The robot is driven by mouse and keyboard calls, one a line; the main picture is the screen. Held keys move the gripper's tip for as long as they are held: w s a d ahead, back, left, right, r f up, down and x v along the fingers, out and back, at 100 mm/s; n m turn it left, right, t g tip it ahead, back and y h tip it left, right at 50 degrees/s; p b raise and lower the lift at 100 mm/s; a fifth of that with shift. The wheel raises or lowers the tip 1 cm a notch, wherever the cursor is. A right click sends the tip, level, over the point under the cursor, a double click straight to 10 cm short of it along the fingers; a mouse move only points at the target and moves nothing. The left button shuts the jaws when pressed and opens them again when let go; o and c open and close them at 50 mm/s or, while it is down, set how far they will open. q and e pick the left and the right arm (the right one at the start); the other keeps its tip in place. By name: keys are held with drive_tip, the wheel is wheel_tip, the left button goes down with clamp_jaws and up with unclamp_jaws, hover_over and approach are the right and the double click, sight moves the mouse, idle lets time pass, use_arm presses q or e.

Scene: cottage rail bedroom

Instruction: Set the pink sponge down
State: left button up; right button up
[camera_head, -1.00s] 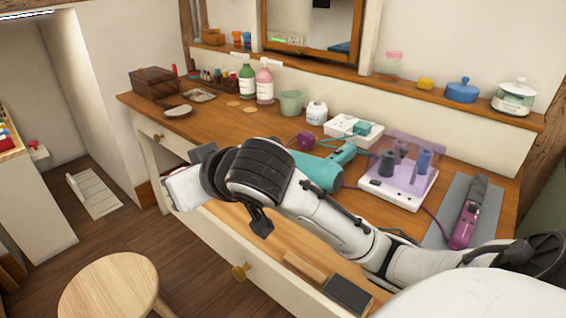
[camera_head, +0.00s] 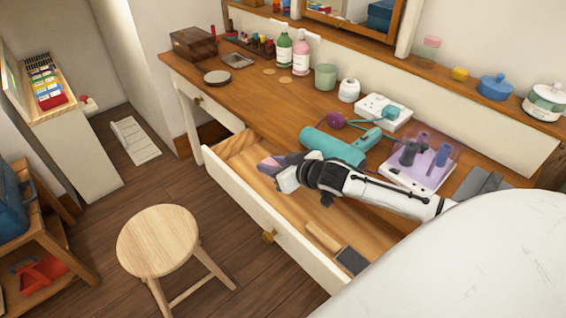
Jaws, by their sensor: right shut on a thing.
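My right gripper (camera_head: 274,172) hangs over the back left part of the open drawer (camera_head: 222,170). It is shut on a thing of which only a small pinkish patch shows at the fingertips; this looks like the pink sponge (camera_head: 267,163). Most of it is hidden by the gripper, and I cannot tell whether it touches the drawer floor. My left gripper is not in view.
The drawer holds a wooden-handled brush (camera_head: 324,238) near its front right. A teal hair dryer (camera_head: 334,147) lies on the wooden dresser top (camera_head: 235,95) behind my arm. A round stool (camera_head: 158,240) stands left of the drawer.

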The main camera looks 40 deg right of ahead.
wheel_tip(320, 180, down, 6)
drive_tip(key=shift+r+b, duration=0.15)
drive_tip(key=shift+b, duration=0.3)
drive_tip(key=shift+f, duration=0.4)
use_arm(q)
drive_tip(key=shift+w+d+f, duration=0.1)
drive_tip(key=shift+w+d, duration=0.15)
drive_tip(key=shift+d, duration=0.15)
use_arm(e)
drive_tip(key=shift+f, duration=0.1)
drive_tip(key=shift+f+b, duration=0.35)
drive_tip(key=shift+f, duration=0.2)
drive_tip(key=o, duration=1)
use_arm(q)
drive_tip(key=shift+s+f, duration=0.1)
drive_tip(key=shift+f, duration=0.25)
